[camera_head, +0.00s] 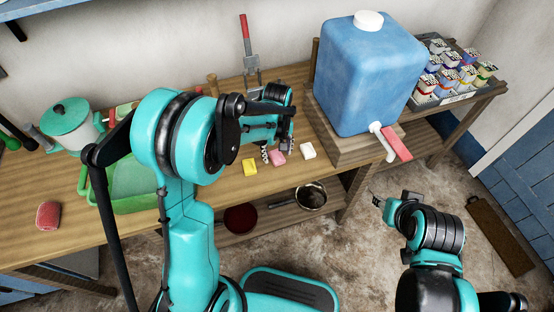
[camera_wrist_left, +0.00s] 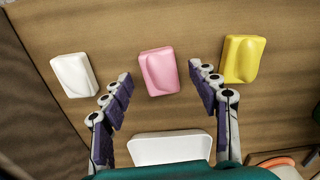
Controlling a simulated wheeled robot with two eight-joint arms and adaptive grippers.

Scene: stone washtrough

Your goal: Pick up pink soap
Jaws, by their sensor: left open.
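The pink soap (camera_head: 277,157) lies on the wooden table, between a yellow soap (camera_head: 249,166) and a white soap (camera_head: 307,150). In the left wrist view the pink soap (camera_wrist_left: 158,71) is in the upper middle, just beyond and between the spread fingertips. The white soap (camera_wrist_left: 73,75) is to its left and the yellow soap (camera_wrist_left: 243,58) to its right. My left gripper (camera_wrist_left: 160,81) is open and empty, above the table; in the head view it (camera_head: 276,150) is close behind the soap. My right gripper (camera_head: 377,199) is away from the table, its jaws too small to read.
A blue water container (camera_head: 369,75) with a red-handled tap stands on a wooden block right of the soaps. A green basin (camera_head: 133,185) and a red sponge-like block (camera_head: 48,215) are to the left. Pans (camera_head: 311,196) sit on the lower shelf.

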